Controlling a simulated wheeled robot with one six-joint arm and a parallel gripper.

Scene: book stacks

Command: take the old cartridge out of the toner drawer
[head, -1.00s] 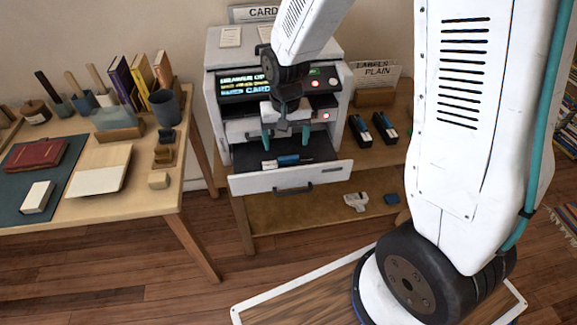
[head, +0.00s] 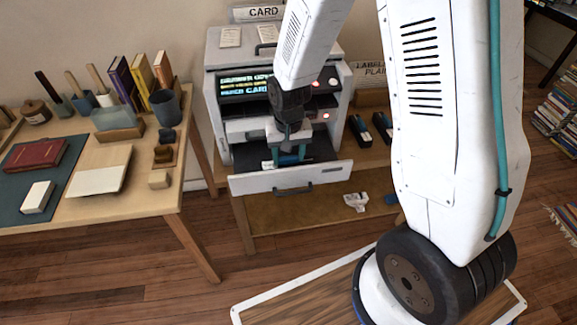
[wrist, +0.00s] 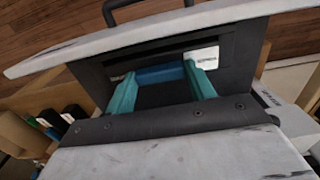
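The toner drawer (head: 250,183) of the printer is pulled out. The old cartridge (head: 266,164), dark with a blue part, lies in it, mostly covered by my gripper in the head view. My gripper (head: 287,160) is down in the drawer, pointing downward at the cartridge. In the wrist view its two teal fingers (wrist: 160,72) stand wide apart, with the blue part of the cartridge (wrist: 160,76) showing between their tips. A white label (wrist: 203,58) shows beyond the right finger. I cannot tell whether the fingertips touch the cartridge.
Two dark cartridges (head: 358,130) stand on the stand right of the printer (head: 217,55). A white part (head: 355,202) lies on the lower shelf (head: 290,222). A wooden desk (head: 150,200) with books and cups is at left.

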